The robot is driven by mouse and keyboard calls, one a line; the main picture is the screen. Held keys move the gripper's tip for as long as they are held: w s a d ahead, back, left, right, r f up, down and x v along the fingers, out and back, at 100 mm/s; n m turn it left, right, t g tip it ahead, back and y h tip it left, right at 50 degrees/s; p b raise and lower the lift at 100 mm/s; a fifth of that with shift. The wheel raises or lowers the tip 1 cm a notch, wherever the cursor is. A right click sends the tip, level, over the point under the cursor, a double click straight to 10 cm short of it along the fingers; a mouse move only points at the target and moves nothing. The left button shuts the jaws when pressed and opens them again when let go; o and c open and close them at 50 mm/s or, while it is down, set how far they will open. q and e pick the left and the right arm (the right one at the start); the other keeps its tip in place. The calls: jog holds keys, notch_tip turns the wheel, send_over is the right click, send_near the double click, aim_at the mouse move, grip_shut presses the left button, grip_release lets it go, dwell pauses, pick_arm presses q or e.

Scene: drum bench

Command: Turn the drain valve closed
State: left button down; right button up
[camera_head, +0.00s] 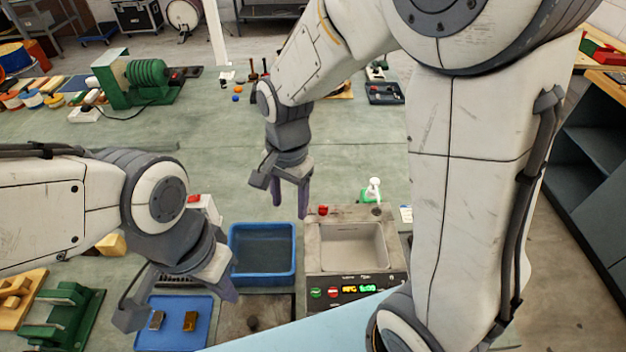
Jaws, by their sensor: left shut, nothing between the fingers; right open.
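A steel-rimmed tank (313,240) with a pale basin stands at the lower middle, with a button and display panel on its front. A small red part (323,210) sits at its back left corner; I cannot tell whether this is the drain valve or which way it is turned. My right gripper (290,205) is open and empty, pointing down above the bench, behind and left of the tank. My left gripper (230,292) is shut and empty, low at the left, near the blue tray's right edge. It is apart from the tank.
A blue bin (232,255) stands left of the tank. A blue tray (205,338) holds two small metallic pieces. A white and green item (374,190) stands behind the tank. A green machine (135,80) is further back. The middle bench is mostly clear.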

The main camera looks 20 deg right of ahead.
aim_at(323, 206)
jog(key=w+d+f+m+p, duration=0.2)
jog(key=w+d+f+m, duration=0.2)
jog(key=w+d+m, duration=0.75)
jog(key=s+f+p, duration=0.1)
jog(key=f, duration=0.2)
jog(key=s+f+m+p, duration=0.1)
jog(key=f, duration=0.3)
jog(key=s+a+f+m+p, duration=0.1)
jog(key=f, duration=0.3)
jog(key=shift+s+a+f, duration=0.1)
jog(key=shift+g, duration=0.3)
grip_shut()
